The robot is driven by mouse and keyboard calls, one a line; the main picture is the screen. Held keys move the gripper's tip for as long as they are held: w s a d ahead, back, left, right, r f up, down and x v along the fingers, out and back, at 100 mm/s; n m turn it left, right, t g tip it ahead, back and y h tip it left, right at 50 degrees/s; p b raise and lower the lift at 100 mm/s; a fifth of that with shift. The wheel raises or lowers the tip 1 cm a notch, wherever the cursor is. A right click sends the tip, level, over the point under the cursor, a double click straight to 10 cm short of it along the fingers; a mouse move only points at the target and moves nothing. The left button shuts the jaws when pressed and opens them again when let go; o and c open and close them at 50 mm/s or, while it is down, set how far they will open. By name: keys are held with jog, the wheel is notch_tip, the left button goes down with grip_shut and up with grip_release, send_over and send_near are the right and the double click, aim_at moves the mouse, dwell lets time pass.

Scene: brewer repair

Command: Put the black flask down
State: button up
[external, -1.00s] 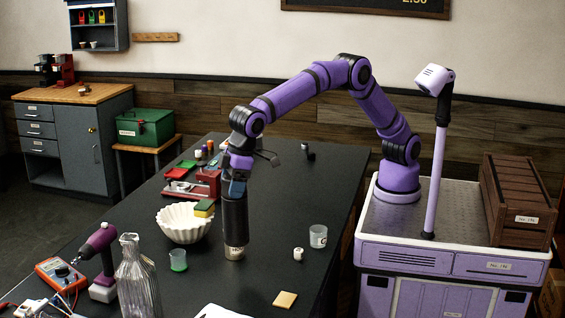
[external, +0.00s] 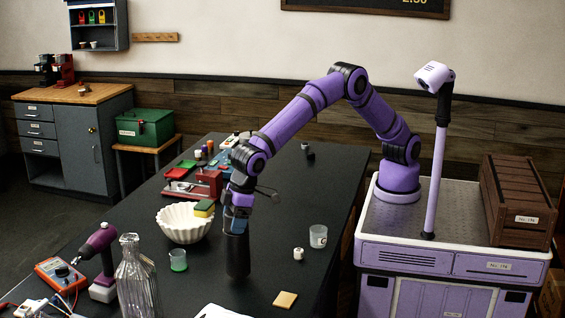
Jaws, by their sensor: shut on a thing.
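The black flask (external: 237,258) is upright at the middle of the dark table, its lower end at or very near the table top; I cannot tell for sure whether it touches. My gripper (external: 237,222) points down and is shut on the flask's upper part. The fingers cover the flask's top.
A white fluted bowl (external: 184,224) with a sponge (external: 204,208) and a cup with green (external: 178,261) stand left of the flask. A small white jar (external: 298,254), a clear cup (external: 318,236) and a tan square (external: 285,299) are to its right. A glass bottle (external: 138,280) stands front left.

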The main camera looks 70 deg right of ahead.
jog(key=shift+f, duration=1.3)
jog(key=o, duration=1.4)
jog(key=shift+f, duration=0.1)
jog(key=shift+o, duration=0.2)
jog(key=v, duration=1.2)
jog(key=shift+w+a, duration=0.1)
